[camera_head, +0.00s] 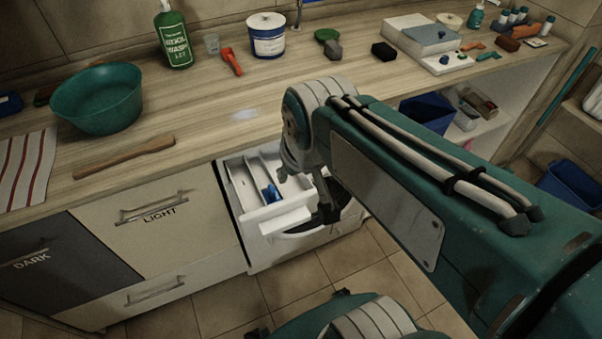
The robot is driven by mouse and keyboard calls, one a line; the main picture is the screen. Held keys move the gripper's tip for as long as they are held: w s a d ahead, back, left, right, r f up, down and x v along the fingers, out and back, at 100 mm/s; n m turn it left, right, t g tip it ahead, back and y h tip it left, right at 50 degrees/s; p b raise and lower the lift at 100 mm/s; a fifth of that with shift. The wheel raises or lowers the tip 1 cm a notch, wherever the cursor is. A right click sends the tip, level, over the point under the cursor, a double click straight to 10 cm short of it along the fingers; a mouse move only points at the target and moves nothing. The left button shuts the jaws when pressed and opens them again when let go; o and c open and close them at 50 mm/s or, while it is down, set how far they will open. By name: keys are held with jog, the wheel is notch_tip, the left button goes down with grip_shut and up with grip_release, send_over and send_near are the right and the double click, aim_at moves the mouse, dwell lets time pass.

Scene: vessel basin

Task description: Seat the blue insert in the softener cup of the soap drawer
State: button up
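The soap drawer (283,216) is pulled out from the white washer front below the counter, with long white compartments side by side. The blue insert (271,193) is a small blue piece inside one of these compartments, toward the drawer's front. I cannot tell whether it lies flat, is tilted or is fully down, nor which compartment is the softener cup. My gripper (327,210) points down just right of the drawer, apart from the blue insert in the picture. Only a dark part of it shows, so its opening is unclear. My arm hides what lies behind it.
Blue bins are at the right. The counter above the drawer is clear.

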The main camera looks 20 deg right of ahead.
jog(key=shift+t, duration=0.6)
jog(key=s, duration=0.4)
jog(key=shift+s+r, duration=0.2)
jog(key=shift+r, duration=0.1)
dwell(0.4)
